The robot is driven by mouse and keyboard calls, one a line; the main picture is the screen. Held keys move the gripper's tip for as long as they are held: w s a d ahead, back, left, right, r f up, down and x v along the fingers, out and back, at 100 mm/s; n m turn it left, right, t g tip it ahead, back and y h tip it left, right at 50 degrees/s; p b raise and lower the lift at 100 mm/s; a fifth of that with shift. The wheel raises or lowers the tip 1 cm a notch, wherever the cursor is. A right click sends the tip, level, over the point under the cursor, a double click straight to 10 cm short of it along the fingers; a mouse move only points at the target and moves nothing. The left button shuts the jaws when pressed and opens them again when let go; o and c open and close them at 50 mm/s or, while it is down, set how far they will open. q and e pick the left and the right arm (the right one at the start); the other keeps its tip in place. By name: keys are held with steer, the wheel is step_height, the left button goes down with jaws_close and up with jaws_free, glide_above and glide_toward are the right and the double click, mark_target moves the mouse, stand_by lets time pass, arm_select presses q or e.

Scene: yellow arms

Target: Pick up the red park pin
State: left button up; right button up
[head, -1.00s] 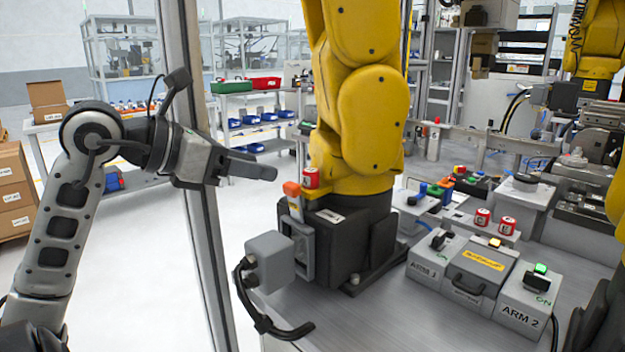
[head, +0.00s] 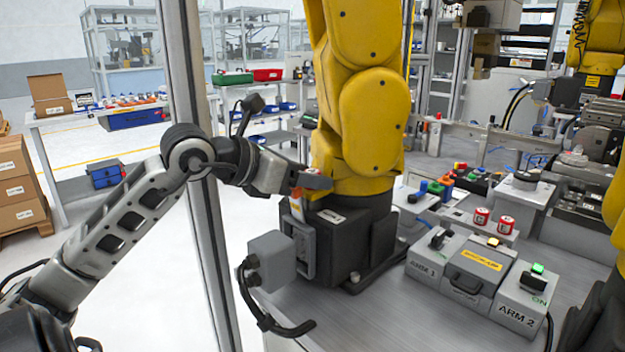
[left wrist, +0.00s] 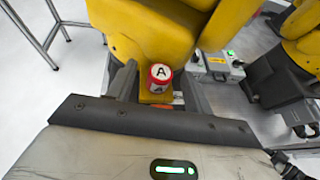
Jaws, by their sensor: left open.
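The red park pin (left wrist: 160,77) shows in the left wrist view as a short red cylinder with a white top marked "A". It stands at the foot of the yellow arm. My left gripper (left wrist: 157,85) is open, with one finger on each side of the pin. I cannot tell whether either finger touches it. In the head view my left gripper (head: 318,182) is in front of the yellow arm's base, and its fingers hide the pin. My right gripper is not in view.
The yellow arm (head: 368,110) rises close behind my left gripper. An orange-topped part (head: 297,203) and a grey box (head: 272,256) are just below it. Two other red cylinders (head: 481,216) (head: 505,225) stand at the right behind the control boxes (head: 475,270). A metal post (head: 205,200) stands beside my left arm.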

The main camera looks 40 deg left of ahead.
arm_select(q)
steer(key=c, duration=1.1)
steer(key=shift+o, duration=0.2)
steer(key=shift+r, duration=0.1)
steer(key=shift+r, duration=0.2)
step_height(320, 180, up, 3)
steer(key=shift+s+a+r, duration=0.1)
steer(key=shift+s, duration=0.05)
steer(key=s+r+b, duration=0.1)
steer(key=s+r, duration=0.3)
steer(key=s, duration=0.3)
steer(key=s+a+r+b, duration=0.1)
steer(key=s+r, duration=0.4)
steer(key=s, duration=0.1)
steer(key=shift+s+r, duration=0.15)
steer(key=shift+s, duration=0.25)
